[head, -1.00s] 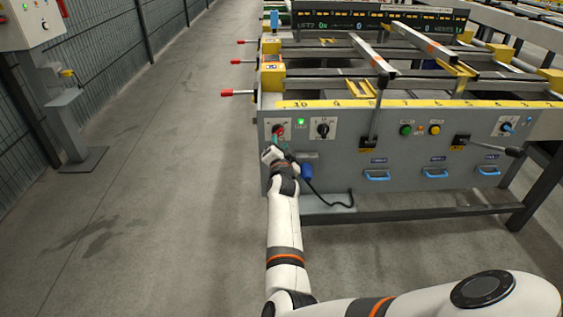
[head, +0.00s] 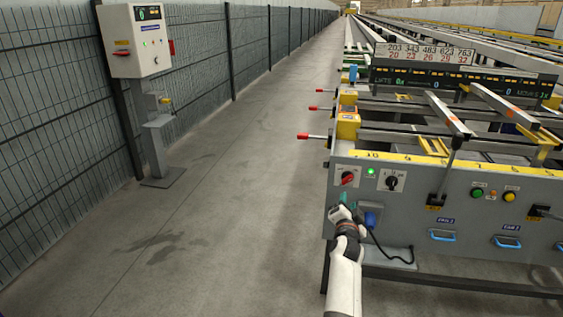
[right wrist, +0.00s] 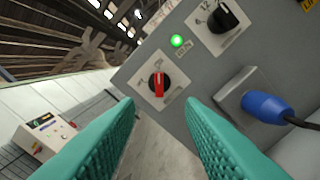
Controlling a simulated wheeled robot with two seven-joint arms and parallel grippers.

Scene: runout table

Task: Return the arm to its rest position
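My right gripper (head: 343,200) is in front of the grey control panel (head: 420,215), just below the red rotary switch (head: 347,178). In the right wrist view my right gripper (right wrist: 160,125) shows two teal ribbed fingers spread apart, with nothing between them. The red switch (right wrist: 157,84) shows beyond the fingers, apart from them. A lit green lamp (right wrist: 177,41) and a black rotary knob (right wrist: 222,17) are beside it. My left gripper is not in view.
A blue plug (right wrist: 265,106) with a black cable sits in the panel close to the right finger. Red-tipped levers (head: 304,135) stick out at the table's left side. A control box (head: 137,40) stands by the mesh fence. The aisle floor (head: 230,190) is clear.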

